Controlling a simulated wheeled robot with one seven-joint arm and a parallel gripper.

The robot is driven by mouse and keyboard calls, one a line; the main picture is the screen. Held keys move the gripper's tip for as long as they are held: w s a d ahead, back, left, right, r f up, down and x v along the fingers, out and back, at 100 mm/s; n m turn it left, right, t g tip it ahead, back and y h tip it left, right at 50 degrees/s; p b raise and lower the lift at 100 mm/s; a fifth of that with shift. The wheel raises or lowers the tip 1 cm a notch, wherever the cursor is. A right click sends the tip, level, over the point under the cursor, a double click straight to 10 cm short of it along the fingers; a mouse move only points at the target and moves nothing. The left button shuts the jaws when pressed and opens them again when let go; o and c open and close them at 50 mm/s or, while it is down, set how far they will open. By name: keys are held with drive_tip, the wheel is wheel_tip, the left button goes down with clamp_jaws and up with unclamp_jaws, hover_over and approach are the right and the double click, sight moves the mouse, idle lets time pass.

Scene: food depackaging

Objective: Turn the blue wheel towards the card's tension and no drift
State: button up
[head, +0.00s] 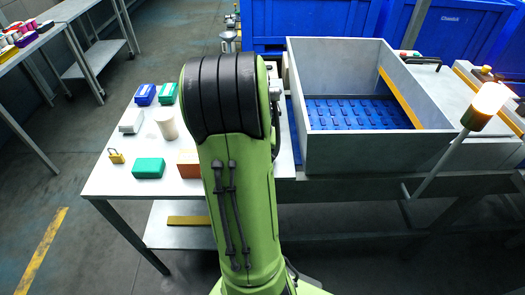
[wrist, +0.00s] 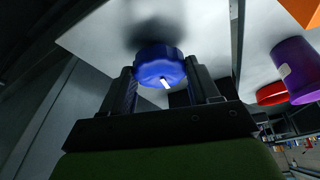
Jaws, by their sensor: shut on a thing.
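The blue wheel (wrist: 155,60) has a ribbed rim and a short white mark on its face, pointing toward the lower right in the wrist view. It sits in front of a pale grey panel (wrist: 100,35) with a dark shadow behind it. My gripper (wrist: 161,72) is shut on the wheel, one black finger on each side of its rim. In the head view my green arm hides the gripper and the wheel. No card can be made out in either view.
A grey-walled box (head: 400,155) over a blue conveyor belt (head: 345,115) stands right of my arm. A white table (head: 105,185) at left holds several small boxes, a beige cup (head: 166,124) and a yellow padlock (head: 116,156). A lit lamp (head: 486,105) stands at right.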

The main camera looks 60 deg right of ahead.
drive_tip(key=n+t+b, duration=0.1)
drive_tip(key=n, duration=0.1)
drive_tip(key=n+t+y+b, duration=0.1)
drive_tip(key=n, duration=0.2)
drive_tip(key=shift+s+d, duration=0.15)
drive_tip(key=shift+s, duration=0.05)
drive_tip(key=shift+d+n+t+y+b, duration=0.1)
drive_tip(key=shift+n+t+y+b, duration=0.45)
drive_tip(key=shift+n, duration=1.95)
drive_tip(key=shift+y, duration=0.25)
drive_tip(key=o, duration=1.1)
drive_tip(key=shift+c, duration=0.2)
drive_tip(key=p+v, duration=0.5)
drive_tip(key=v, duration=1.1)
